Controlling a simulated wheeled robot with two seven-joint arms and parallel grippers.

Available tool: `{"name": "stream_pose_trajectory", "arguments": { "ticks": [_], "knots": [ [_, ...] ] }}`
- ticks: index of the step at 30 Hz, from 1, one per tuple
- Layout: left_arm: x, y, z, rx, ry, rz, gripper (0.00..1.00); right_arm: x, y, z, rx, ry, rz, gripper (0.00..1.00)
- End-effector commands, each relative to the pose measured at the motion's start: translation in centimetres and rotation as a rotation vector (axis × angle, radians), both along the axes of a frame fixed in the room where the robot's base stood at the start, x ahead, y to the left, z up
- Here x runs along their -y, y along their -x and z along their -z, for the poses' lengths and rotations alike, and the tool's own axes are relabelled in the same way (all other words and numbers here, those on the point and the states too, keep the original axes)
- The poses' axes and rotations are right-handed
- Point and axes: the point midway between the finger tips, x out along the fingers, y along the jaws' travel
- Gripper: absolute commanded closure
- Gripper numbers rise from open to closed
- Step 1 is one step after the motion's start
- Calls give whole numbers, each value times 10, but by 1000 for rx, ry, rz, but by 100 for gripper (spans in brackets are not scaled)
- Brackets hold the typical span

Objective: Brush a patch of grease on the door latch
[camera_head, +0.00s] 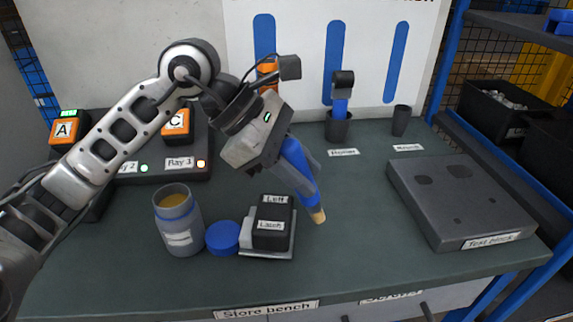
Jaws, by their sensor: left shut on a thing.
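My left gripper (291,170) is shut on a brush (304,183) with a blue handle and a tan tip that points down. The tip is just right of the door latch (272,236), a black block labelled "Left Latch" on a light grey plate. The tip looks apart from the latch, though its height above the bench is hard to judge. I see no grease patch on the latch's visible faces. An open grey-blue jar (180,238) with yellow-brown grease inside stands left of the latch. I cannot tell whether the tip carries grease. My right gripper is out of view.
A blue lid (222,238) lies between jar and latch. Dark cups, one holding a blue-handled tool (341,104), stand at the back. A grey test block (455,190) is at right. A charging tray (190,165) with orange-and-black units is back left. The bench's front middle is clear.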

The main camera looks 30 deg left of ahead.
Motion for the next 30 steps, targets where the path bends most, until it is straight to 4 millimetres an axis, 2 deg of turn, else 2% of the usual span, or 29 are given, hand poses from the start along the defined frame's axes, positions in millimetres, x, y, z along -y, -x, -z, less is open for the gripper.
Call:
{"name": "stream_pose_trajectory", "arguments": {
  "ticks": [1, 6, 17, 30],
  "knots": [
    [4, -2, -2, 1, 2, 1, 94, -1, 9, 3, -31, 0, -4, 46],
    [11, -7, -2, 2, 2, 0, 94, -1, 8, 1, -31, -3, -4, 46],
    [11, -7, -3, 2, 1, 0, 94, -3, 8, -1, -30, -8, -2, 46],
    [10, -7, -45, 1, 0, 0, 94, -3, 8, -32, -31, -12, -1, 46]
  ]
}}
